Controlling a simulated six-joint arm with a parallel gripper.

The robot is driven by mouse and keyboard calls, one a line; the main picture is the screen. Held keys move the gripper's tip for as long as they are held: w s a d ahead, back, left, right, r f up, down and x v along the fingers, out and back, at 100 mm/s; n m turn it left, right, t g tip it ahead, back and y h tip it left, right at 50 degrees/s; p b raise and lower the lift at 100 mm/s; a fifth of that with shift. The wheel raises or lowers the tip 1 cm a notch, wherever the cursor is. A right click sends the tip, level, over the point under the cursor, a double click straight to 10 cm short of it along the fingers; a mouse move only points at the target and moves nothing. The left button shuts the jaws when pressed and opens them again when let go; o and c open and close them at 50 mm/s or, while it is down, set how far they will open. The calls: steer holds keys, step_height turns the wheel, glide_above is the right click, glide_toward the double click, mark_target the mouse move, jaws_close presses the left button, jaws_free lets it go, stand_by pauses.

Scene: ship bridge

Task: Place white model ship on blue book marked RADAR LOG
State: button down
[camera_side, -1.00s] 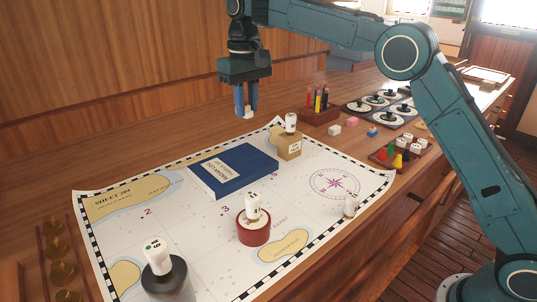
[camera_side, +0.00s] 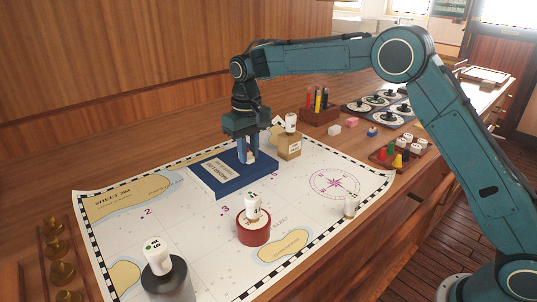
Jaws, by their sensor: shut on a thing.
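The blue book (camera_side: 225,182) lies flat on the chart, with a pale label on its cover whose print is too small to read surely. My gripper (camera_side: 248,160) is just above the right part of the book, pointing down. It is shut on the small white model ship, which is mostly hidden between the fingers. I cannot tell whether the ship touches the cover.
A tan box (camera_side: 289,147) with a white piece on top stands close right of my gripper. A red round stand (camera_side: 253,231) and a dark round stand (camera_side: 166,279) bear white pieces nearer the front. The chart (camera_side: 185,217) is mostly clear between them.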

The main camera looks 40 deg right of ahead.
mark_target(249, 157)
steer(key=shift+f, duration=0.1)
steer(key=shift+f, duration=2.05)
steer(key=shift+f, duration=0.1)
steer(key=c, duration=1.3)
jaws_free()
steer(key=shift+o, duration=0.2)
step_height(249, 157, up, 12)
steer(key=shift+f, duration=0.25)
steer(key=shift+r, duration=0.4)
